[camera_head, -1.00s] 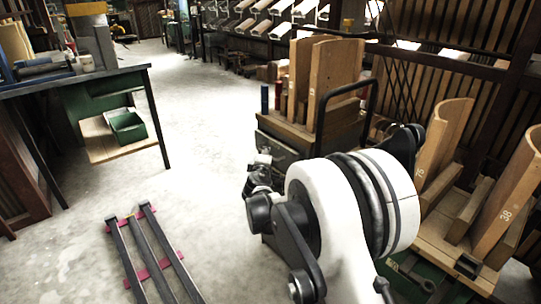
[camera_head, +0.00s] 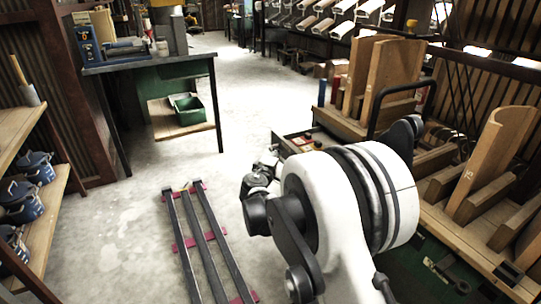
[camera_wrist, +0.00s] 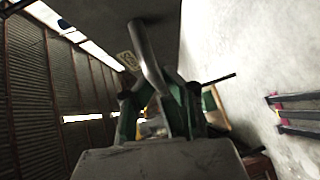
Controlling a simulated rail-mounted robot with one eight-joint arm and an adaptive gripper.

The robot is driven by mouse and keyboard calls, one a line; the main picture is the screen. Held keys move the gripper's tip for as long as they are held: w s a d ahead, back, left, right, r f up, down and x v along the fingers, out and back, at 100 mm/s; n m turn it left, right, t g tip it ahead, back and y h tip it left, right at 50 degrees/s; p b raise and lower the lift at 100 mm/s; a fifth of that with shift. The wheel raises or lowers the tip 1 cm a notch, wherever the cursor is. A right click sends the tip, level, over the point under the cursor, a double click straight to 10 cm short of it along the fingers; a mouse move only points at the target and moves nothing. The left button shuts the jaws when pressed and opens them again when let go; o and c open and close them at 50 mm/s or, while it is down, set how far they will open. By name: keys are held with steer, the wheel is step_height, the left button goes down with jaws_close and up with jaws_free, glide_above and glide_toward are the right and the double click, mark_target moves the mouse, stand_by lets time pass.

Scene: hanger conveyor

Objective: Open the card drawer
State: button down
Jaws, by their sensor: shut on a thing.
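The card drawer (camera_head: 300,142) stands out from the front of the wooden-topped cabinet (camera_head: 350,126). Its top is open, and small red things show inside. My gripper (camera_head: 265,168) is at the drawer's front end, partly hidden by my arm. In the wrist view, my gripper (camera_wrist: 158,110) is shut on a grey metal bar handle (camera_wrist: 148,58). A small pale label (camera_wrist: 128,61) sits beside the handle on a dark front. The exact finger contact is dark and hard to see.
A dark rail rack with red crosspieces (camera_head: 205,240) lies on the floor below my gripper. A workbench (camera_head: 150,62) stands at the upper left, and shelves with blue pots (camera_head: 38,165) at the far left. Wooden forms (camera_head: 490,160) stand at the right.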

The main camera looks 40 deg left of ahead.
steer(key=shift+s+a, duration=0.1)
steer(key=c, duration=1.8)
jaws_free()
steer(key=v, duration=1.2)
steer(key=shift+r, duration=0.1)
